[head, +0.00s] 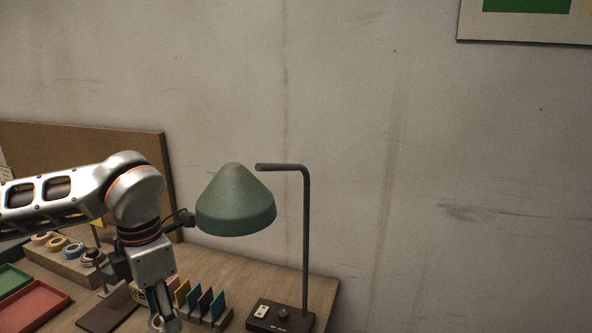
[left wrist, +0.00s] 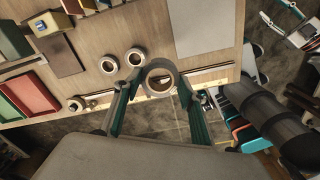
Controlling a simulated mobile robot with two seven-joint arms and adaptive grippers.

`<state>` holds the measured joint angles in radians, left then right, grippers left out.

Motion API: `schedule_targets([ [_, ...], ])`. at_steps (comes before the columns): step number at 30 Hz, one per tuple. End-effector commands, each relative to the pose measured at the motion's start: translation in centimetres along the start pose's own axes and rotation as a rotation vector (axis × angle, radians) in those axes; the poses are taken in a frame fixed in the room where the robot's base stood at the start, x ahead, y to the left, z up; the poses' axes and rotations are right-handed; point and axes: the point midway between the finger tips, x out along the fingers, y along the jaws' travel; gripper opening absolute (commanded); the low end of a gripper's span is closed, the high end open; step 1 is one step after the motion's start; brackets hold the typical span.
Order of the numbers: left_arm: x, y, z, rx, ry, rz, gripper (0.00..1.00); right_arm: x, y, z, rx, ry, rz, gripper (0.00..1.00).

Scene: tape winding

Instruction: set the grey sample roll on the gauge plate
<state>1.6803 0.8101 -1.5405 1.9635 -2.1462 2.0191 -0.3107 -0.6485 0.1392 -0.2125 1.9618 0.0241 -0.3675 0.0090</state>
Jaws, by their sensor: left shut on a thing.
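My left gripper (left wrist: 158,80) is shut on a grey-tan ring-shaped roll (left wrist: 160,63), held between its two teal fingers. The roll's open hole faces the camera, and the roll shows against the table's edge. In the head view my left gripper (head: 165,320) is cut off by the bottom edge, left of the lamp, and the roll is hard to make out there. A flat pale grey rectangle (left wrist: 200,28) lies on the table beyond the roll; I cannot tell whether it is the gauge plate.
Small rolls (left wrist: 109,64) and (left wrist: 136,58) lie near the held roll. A green lamp (head: 236,203) stands right of my arm, close to it. Coloured cards (head: 205,304) stand in a rack. Red (head: 36,303) and green trays lie at the left.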

Motion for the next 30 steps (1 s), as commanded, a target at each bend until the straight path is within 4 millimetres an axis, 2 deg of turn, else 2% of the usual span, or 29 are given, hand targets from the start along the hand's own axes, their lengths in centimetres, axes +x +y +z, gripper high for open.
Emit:
schedule_targets([
  [30, 4.6, -0.1, -0.6, 1.377, 0.002, 0.001, 0.27, 0.0, 0.0, 0.0, -0.001, 0.0, 0.0, 0.4],
])
